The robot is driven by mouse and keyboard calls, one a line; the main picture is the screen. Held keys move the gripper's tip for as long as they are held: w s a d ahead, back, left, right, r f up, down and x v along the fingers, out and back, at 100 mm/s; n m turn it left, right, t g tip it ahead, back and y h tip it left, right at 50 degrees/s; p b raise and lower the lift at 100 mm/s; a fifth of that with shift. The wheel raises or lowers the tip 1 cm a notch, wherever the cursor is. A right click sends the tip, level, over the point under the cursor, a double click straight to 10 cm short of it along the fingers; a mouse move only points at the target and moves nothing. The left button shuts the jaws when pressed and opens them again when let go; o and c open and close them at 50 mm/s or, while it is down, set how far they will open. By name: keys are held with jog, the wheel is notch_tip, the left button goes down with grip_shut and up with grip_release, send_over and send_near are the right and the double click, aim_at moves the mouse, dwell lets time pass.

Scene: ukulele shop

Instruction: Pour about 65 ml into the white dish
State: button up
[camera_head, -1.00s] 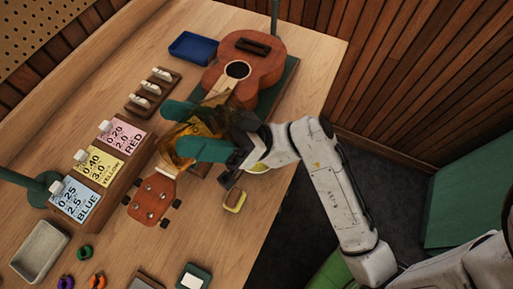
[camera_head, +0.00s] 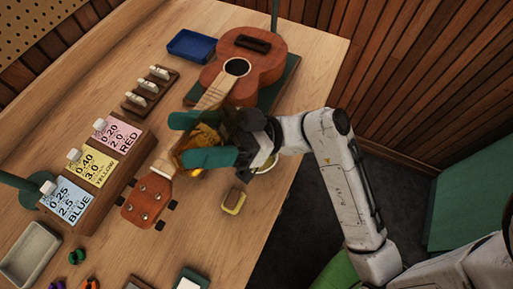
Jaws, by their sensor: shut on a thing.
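My gripper (camera_head: 200,140), with two teal fingers, is shut on an amber see-through vessel (camera_head: 206,133). It holds the vessel over the ukulele's neck. The fingers and wrist hide much of the vessel, so its mouth, its tilt and the level inside cannot be told. No stream of liquid can be made out.
A ukulele (camera_head: 225,85) lies across the bench. A wooden rack (camera_head: 110,188) with red, yellow and blue cards is at left. A blue tray (camera_head: 190,45), a grey tray (camera_head: 53,237) and a yellow sponge-like block (camera_head: 233,201) lie nearby.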

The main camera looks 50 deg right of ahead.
jog(key=shift+r, duration=0.1)
jog(key=shift+d+r+n+g+h+p, duration=0.2)
jog(key=shift+n+g+h+p, duration=0.15)
jog(key=shift+h+p, duration=0.25)
jog(key=shift+f+n+g+h, duration=0.25)
jog(key=shift+f+g+h, duration=0.2)
jog(key=shift+f+h, duration=0.3)
jog(key=shift+a+f+g+h, duration=0.2)
jog(key=shift+f+h, duration=0.35)
jog(key=shift+a+f+g+h, duration=0.2)
jog(key=shift+f+h, duration=0.3)
jog(key=shift+f, duration=0.05)
jog(key=f+h, duration=0.1)
jog(key=f, duration=0.1)
jog(key=f+g+h, duration=0.1)
jog(key=shift+w+a+n+h+p, duration=0.1)
jog(key=shift+a+n+h+p, duration=0.2)
jog(key=shift+a, duration=0.05)
jog(key=shift+f+h, duration=0.15)
jog(key=shift+h, duration=0.25)
jog(key=shift+r+g+h+p, duration=0.3)
jog(key=shift+r+h+p, duration=0.1)
jog(key=shift+p, duration=0.75)
jog(key=shift+h+p, duration=0.3)
jog(key=shift+p, duration=0.1)
jog(key=shift+f, duration=0.1)
